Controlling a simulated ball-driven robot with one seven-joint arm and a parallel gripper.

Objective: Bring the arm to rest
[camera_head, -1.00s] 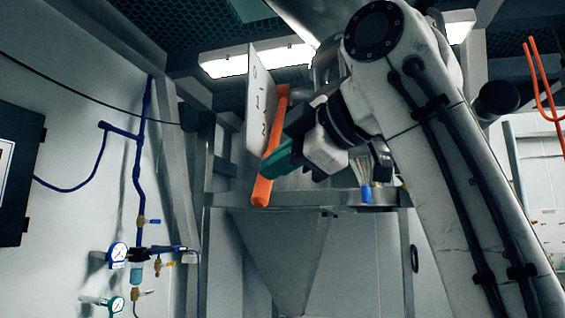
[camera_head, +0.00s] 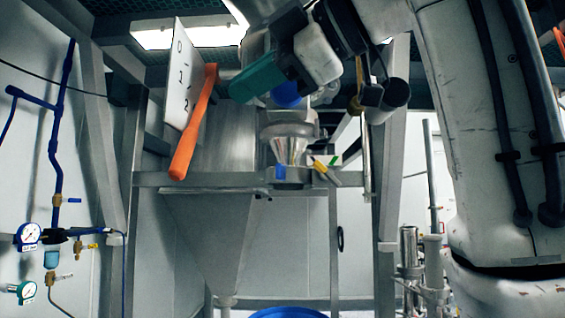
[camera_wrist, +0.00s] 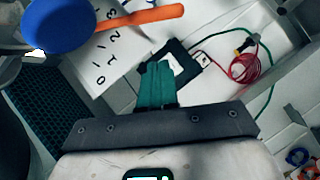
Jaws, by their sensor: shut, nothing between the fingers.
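My gripper (camera_head: 238,90) is up near the top of the head view, with its green fingers pointing left and down. Its green fingers (camera_wrist: 156,75) are pressed together and empty in the wrist view. The orange lever (camera_head: 190,135) hangs tilted to the left of the fingers, apart from them in the head view. A white plate (camera_head: 178,75) with the numbers 0, 1 and 2 is beside the lever. In the wrist view the orange lever (camera_wrist: 145,17) and the numbered plate (camera_wrist: 98,58) lie beyond the fingertips.
A steel frame with a hopper (camera_head: 212,235) stands ahead. A blue round part (camera_wrist: 58,24) is at the wrist view's upper left. Gauges (camera_head: 27,236) and blue pipes are on the left wall. A blue tub (camera_head: 288,313) is low in the middle.

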